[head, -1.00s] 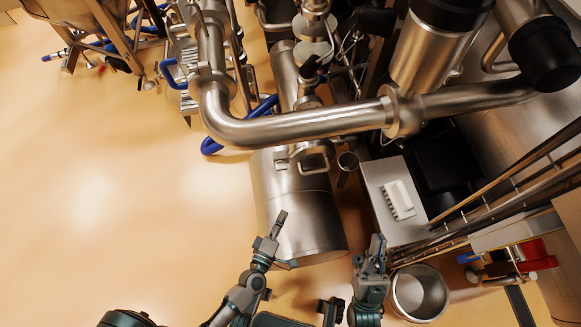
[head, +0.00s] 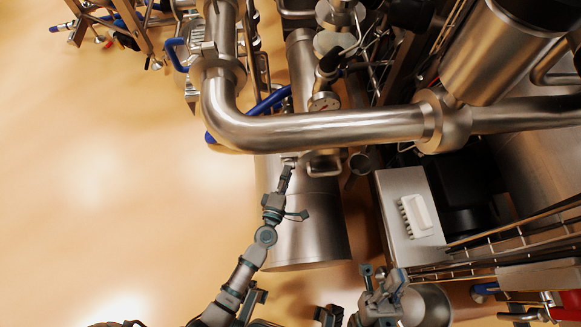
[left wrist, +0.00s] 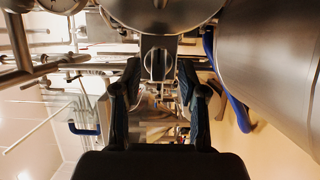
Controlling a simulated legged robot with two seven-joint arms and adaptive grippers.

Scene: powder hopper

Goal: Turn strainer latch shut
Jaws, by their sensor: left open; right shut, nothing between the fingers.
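The strainer is a steel cylinder (head: 308,225) below the big pipe in the head view. At its upper end is a small latch (head: 290,159), partly hidden by my gripper and the pipe. In the left wrist view the latch (left wrist: 158,63) is a small upright piece on a pale plate, straight ahead between the fingertips. My left gripper (head: 287,172) is open and reaches up over the cylinder to the latch. Its two fingers (left wrist: 158,80) stand apart on either side of the latch. I cannot tell whether they touch it. My right gripper (head: 381,283) is shut and empty at the lower right.
A thick steel pipe (head: 310,130) crosses just above my left gripper. A blue hose (head: 268,105) runs behind it. A pale box (head: 408,220) with a white fitting and a steel pot (head: 432,308) stand at the right. The floor (head: 100,200) at left is clear.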

